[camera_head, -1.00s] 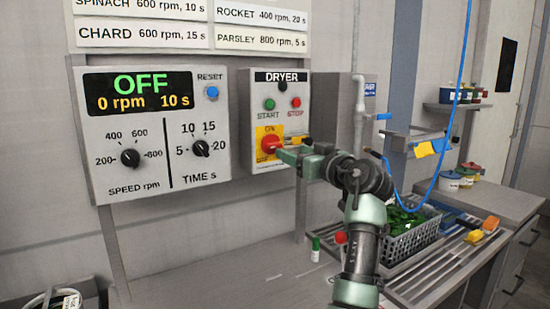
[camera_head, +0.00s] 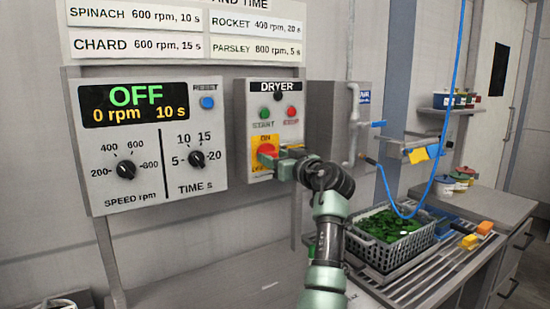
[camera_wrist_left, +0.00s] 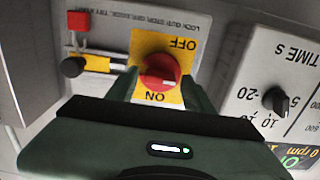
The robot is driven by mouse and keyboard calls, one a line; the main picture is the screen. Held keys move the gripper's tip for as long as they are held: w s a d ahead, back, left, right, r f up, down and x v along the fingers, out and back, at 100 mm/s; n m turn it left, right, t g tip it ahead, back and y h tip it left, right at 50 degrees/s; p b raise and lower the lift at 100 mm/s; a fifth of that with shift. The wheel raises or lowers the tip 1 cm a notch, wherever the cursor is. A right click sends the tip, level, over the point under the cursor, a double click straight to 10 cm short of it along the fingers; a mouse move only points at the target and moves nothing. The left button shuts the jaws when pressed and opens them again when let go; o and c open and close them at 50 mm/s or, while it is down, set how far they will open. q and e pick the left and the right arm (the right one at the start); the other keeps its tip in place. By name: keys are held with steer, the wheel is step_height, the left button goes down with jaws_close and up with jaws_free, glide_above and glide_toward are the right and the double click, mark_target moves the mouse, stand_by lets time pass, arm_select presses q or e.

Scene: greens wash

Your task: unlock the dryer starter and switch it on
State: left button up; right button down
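The dryer starter (camera_head: 275,128) is a grey wall box with a green START button (camera_head: 264,113), a red STOP button (camera_head: 291,111) and a dark lamp. Its red rotary knob (camera_wrist_left: 160,71) sits on a yellow plate marked ON and OFF, upside down in the wrist view. My left gripper (camera_wrist_left: 155,88) is open, with one finger either side of the knob; I cannot tell whether they touch it. Beside the knob, a black lock knob (camera_wrist_left: 73,67) sits at the end of a yellow strip, near a red block (camera_wrist_left: 78,20). My right gripper is not in view.
Left of the starter, a control panel (camera_head: 150,195) reads OFF, 0 rpm, 10 s. A grey crate of greens (camera_head: 392,255) stands on a slatted counter to the right. A blue hose (camera_head: 455,110) hangs in front of the wall there.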

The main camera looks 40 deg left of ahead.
arm_select(q)
jaws_close()
steer(key=shift+m, duration=0.3)
steer(key=m+p, duration=0.2)
steer(key=m, duration=0.2)
steer(key=shift+r+p, duration=0.2)
steer(key=shift+p, duration=0.2)
steer(key=m+p, duration=0.3)
steer(key=m, duration=0.2)
steer(key=m+p, duration=0.4)
steer(key=m, duration=0.1)
steer(key=shift+r, duration=0.1)
steer(key=shift+f+m+p, duration=0.2)
steer(key=shift+m+p, duration=1.25)
steer(key=shift+m, duration=0.25)
